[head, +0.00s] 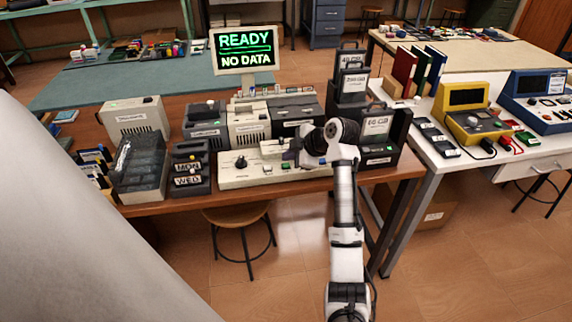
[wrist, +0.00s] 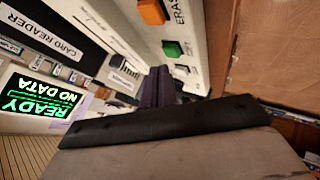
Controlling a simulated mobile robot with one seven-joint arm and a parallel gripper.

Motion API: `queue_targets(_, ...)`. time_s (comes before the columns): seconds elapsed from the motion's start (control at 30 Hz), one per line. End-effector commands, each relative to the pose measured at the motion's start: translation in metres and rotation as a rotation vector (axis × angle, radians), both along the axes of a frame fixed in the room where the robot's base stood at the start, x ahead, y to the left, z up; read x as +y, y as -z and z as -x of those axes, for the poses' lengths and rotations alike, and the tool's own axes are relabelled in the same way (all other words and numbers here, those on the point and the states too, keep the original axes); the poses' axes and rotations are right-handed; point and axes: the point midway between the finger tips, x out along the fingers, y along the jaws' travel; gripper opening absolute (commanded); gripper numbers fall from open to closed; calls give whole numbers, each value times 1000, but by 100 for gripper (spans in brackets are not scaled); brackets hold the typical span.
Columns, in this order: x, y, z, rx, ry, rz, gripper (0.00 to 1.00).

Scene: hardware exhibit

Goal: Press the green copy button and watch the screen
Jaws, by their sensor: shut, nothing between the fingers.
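The green copy button (wrist: 172,49) sits on a white panel in the wrist view, below the orange erase button (wrist: 152,11). The same white console (head: 236,183) stands at the front edge of the wooden bench in the head view. My gripper (head: 288,157) is over the right part of this console; its dark fingers (wrist: 158,86) are shut and empty. In the wrist view the fingertips appear just below the green button; I cannot tell whether they touch the panel. The screen (head: 243,48) reads READY, NO DATA; it also shows inverted in the wrist view (wrist: 38,104).
A card reader label (wrist: 52,35) shows in the wrist view. Black MON and WED units (head: 191,168) stand left of the console, and labelled dark boxes (head: 378,125) stand right. A stool (head: 240,215) is under the bench. A white table (head: 465,160) holds yellow and blue devices.

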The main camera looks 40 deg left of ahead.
Motion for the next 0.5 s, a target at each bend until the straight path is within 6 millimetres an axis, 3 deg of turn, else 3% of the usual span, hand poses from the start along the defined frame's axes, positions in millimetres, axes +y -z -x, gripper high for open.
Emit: queue_targets(0.5,0,9,0,0,0,0,0)
